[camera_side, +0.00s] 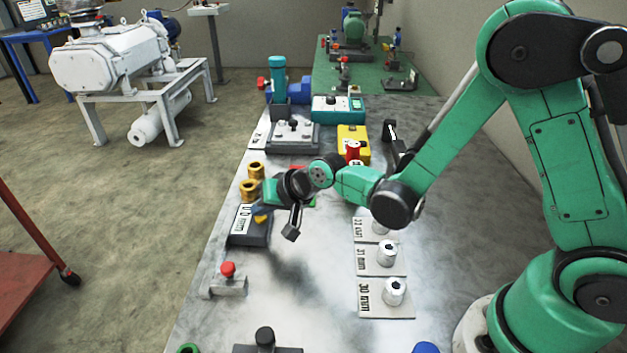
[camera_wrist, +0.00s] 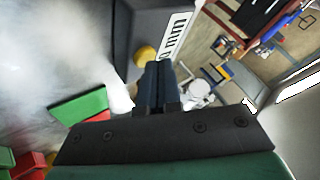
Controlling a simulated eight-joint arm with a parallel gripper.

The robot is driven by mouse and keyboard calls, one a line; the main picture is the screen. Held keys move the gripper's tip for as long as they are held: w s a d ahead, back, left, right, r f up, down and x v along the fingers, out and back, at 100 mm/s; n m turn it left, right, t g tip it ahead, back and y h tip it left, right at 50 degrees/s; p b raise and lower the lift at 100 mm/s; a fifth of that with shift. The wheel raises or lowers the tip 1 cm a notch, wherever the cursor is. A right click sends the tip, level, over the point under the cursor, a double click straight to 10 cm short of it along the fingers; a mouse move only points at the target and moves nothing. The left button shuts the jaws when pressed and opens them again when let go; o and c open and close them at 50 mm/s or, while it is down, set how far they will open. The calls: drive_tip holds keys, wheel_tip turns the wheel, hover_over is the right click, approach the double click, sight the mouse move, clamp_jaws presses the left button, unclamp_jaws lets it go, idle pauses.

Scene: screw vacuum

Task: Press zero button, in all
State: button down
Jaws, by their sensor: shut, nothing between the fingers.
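A dark block (camera_side: 243,239) bears a white label or display (camera_side: 242,218) with "mm" on it. A yellow button (camera_side: 262,217) shows at its right edge; which button is the zero button is not marked. In the wrist view the yellow button (camera_wrist: 145,53) is just beyond my fingertips, beside the white mm display (camera_wrist: 176,35). My gripper (camera_side: 290,235) is shut and empty. It points down to the right of the block, apart from the button in the side view. In the wrist view its closed fingers (camera_wrist: 158,68) partly cover the button.
Brass cylinders (camera_side: 250,190) stand behind the block. A red button on a grey stand (camera_side: 228,270) is in front. Metal weights on labelled plates (camera_side: 387,255) stand to the right. Green (camera_wrist: 78,107) and red pieces lie near my gripper. The middle front of the table is mostly clear.

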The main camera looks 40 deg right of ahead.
sight(266, 221)
idle(0.3)
drive_tip(key=shift+r, duration=0.8)
drive_tip(key=shift+r, duration=2.5)
drive_tip(key=s+d+r+n+h, duration=0.1)
drive_tip(key=s+d+r+n, duration=0.1)
drive_tip(key=s+d, duration=0.2)
drive_tip(key=s+d+r+n+g+h, duration=0.1)
drive_tip(key=s+d, duration=0.4)
drive_tip(key=s, duration=0.5)
drive_tip(key=shift+s+d+r+n+g+h, duration=0.25)
drive_tip(key=shift+r+n+h, duration=0.3)
drive_tip(key=shift+n, duration=0.35)
